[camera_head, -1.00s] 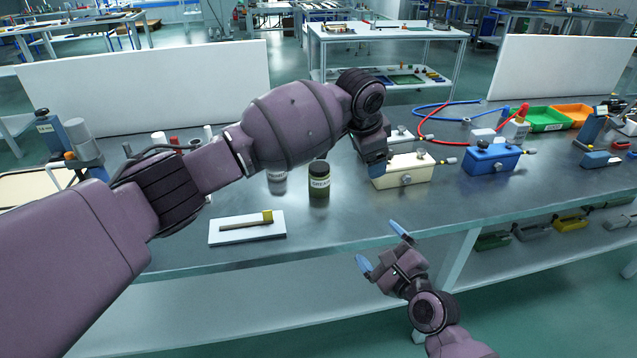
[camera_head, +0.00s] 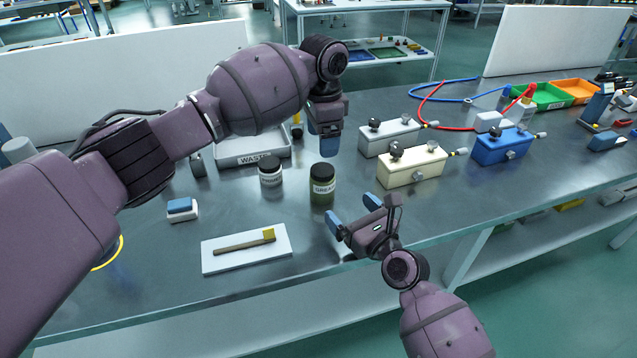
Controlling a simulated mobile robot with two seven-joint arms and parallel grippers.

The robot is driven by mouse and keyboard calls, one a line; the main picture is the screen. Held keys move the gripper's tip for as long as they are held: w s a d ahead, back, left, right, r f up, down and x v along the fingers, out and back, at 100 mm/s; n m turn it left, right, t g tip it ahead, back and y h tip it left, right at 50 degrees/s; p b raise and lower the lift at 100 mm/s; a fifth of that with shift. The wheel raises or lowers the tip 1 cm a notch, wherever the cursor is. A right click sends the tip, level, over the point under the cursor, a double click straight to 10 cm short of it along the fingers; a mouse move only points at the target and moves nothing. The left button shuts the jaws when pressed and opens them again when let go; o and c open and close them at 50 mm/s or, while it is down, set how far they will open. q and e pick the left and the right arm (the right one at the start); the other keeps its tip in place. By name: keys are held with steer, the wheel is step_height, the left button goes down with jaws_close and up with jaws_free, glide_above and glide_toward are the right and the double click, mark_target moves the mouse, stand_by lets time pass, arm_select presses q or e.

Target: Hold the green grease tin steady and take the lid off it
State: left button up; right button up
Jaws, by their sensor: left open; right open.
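The green grease tin (camera_head: 322,193) stands upright on the bench in the middle, with a dark lid (camera_head: 322,171) on it and a pale label that starts "GREA". My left gripper (camera_head: 330,150) hangs just behind and above the tin, pointing down. It is open and apart from the tin; one blue fingertip pad shows, the rest is hidden. My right gripper (camera_head: 352,212) is at the bench's front edge, in front and to the right of the tin. It is open and empty, its two blue fingertips apart and pointing towards the tin.
A second dark-lidded jar (camera_head: 270,178) stands close left of the tin. A waste tray (camera_head: 250,150) is behind it. A brush lies on a white board (camera_head: 218,262) at front left. Cream (camera_head: 410,170), grey (camera_head: 375,140) and blue (camera_head: 500,148) boxes stand to the right.

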mark_target(329, 187)
steer(key=x, duration=1)
steer(key=shift+w+a, duration=0.15)
jaws_close()
arm_select(q)
steer(key=m, duration=0.5)
steer(key=shift+r+m, duration=0.1)
steer(key=shift+m, duration=0.2)
steer(key=m, duration=1)
steer(key=shift+r+m, duration=0.1)
steer(key=shift+m, duration=0.2)
steer(key=m, duration=0.6)
steer(key=shift+f, duration=3.95)
